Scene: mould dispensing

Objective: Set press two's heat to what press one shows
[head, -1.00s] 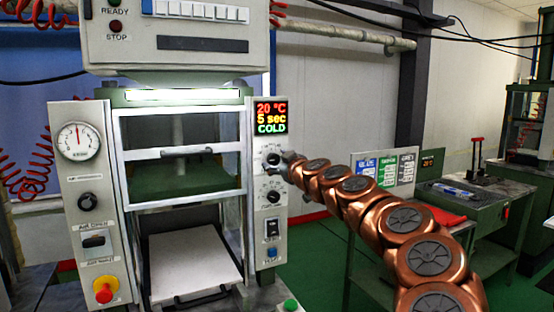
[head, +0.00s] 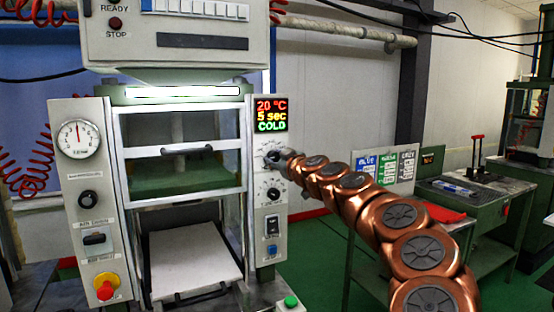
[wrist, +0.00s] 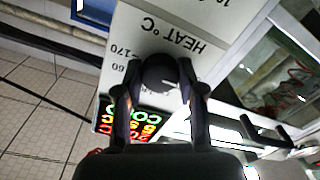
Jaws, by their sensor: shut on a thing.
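The press (head: 185,180) in front of me has a right-hand panel with a lit display (head: 271,113) reading 20 °C, 5 sec, COLD. Below it is the upper knob, the heat knob (wrist: 160,76), labelled HEAT °C in the wrist view, with 170 and 60 legible beside it. My gripper (head: 276,160) is at this knob, and in the wrist view its two fingers (wrist: 158,100) are shut around the knob's sides. The knob's exact setting cannot be read. The display also shows upside down in the wrist view (wrist: 132,119). I cannot tell which press number this is.
A lower knob (head: 273,194), a rocker switch (head: 272,226) and a blue button (head: 271,249) sit below on the same panel. A red emergency button (head: 105,288) is at lower left. A side table (head: 440,203) and another press (head: 532,125) stand at right.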

